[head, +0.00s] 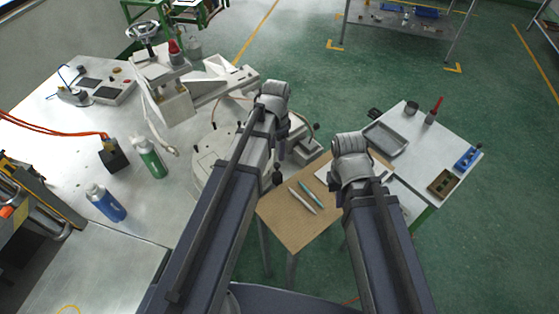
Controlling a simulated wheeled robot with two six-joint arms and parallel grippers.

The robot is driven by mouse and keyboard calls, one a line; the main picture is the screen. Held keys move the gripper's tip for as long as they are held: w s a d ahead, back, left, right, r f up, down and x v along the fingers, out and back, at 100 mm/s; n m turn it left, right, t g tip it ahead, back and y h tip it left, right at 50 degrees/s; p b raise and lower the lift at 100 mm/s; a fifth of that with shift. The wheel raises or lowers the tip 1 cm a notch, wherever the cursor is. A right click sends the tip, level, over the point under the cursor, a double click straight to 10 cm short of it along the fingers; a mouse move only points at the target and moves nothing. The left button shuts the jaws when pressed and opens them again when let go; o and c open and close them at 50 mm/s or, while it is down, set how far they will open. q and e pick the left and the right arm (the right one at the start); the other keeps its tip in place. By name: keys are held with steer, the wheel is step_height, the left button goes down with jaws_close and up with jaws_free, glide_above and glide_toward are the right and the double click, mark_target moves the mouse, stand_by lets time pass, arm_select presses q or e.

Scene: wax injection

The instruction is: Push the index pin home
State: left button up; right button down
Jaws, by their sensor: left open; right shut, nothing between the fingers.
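The off-white rotary machine (208,160) stands at the right edge of the big steel table, mostly behind my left arm. A short dark-knobbed handle (314,128) sticks up on its right side. I cannot tell whether this is the index pin. My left gripper (278,170) is open and hangs below its wrist, close to the machine's front right side. Whether it touches the machine is unclear. My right gripper (336,184) is shut and empty, above the brown-topped table. Its fingers are mostly hidden by its own wrist and arm.
Two pens (306,198) lie on the brown-topped table (285,228). A side table (420,153) at right holds a grey tray (386,138), a blue rack (467,158) and a brown box (443,183). Green (150,157) and blue (106,203) bottles stand at left. Green floor lies open beyond.

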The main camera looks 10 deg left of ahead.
mark_target(277, 165)
arm_select(q)
step_height(277, 165, down, 8)
steer(key=b, duration=0.7)
steer(key=shift+r, duration=0.25)
steer(key=shift+r, duration=0.1)
jaws_close()
stand_by(0.8)
